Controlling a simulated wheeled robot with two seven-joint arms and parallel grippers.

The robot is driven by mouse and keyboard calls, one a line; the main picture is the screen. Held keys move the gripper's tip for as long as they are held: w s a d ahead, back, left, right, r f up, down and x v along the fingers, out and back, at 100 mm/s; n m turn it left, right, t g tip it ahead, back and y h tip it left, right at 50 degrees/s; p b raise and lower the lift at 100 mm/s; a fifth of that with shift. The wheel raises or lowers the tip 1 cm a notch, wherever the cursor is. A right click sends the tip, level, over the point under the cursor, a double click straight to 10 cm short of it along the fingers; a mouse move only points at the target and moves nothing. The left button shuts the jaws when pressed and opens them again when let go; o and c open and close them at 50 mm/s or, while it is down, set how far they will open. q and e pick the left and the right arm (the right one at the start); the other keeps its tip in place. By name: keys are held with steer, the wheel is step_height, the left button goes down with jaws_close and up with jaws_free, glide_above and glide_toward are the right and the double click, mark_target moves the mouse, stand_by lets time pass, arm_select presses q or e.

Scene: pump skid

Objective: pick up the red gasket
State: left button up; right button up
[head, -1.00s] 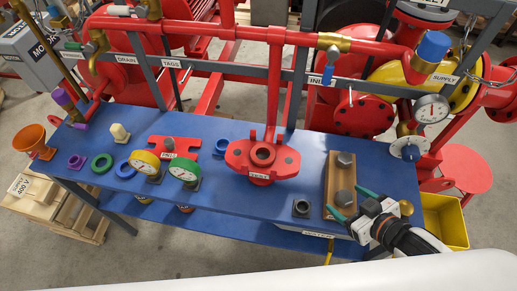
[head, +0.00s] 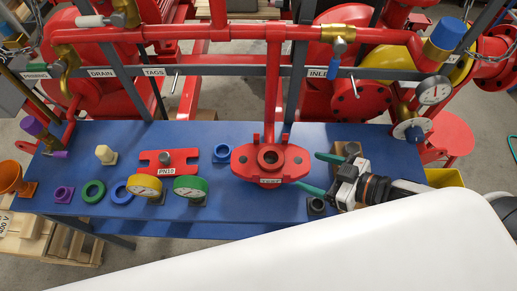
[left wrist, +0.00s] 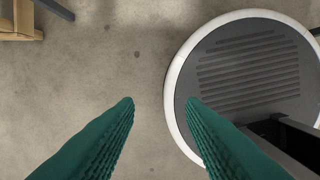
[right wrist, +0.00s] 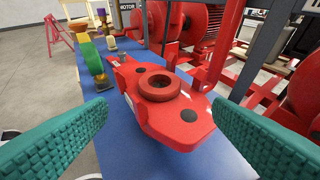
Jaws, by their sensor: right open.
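A thick dark red ring, which looks like the red gasket (head: 269,157), lies on the middle of a red flange plate (head: 242,158) on the blue bench. In the right wrist view the ring (right wrist: 160,86) sits around the raised centre of the plate, ahead of my fingers. My right gripper (head: 308,172) is open and empty at the right end of the plate, its fingers pointing left, apart from the ring.
A yellow gauge (head: 145,189) and a green gauge (head: 189,188) stand left of the plate. A red upright pipe (head: 271,95) rises behind the flange. A wooden block (head: 350,149) is partly hidden by my right gripper.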

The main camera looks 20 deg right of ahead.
mark_target(272, 158)
steer(key=x, duration=0.6)
steer(key=shift+w+p, duration=0.15)
steer(key=shift+p, duration=0.2)
steer(key=p+x, duration=0.1)
steer(key=x, duration=0.3)
steer(key=shift+a+r, duration=0.1)
steer(key=shift+a, duration=0.15)
steer(key=shift+w+a, duration=0.15)
steer(key=shift+w, duration=0.05)
arm_select(q)
steer(key=shift+s+d+r, duration=0.75)
steer(key=shift+s+r, duration=0.2)
steer(key=shift+r, duration=0.15)
steer(key=shift+s, duration=0.1)
arm_select(e)
steer(key=shift+c, duration=0.3)
steer(key=c, duration=0.7)
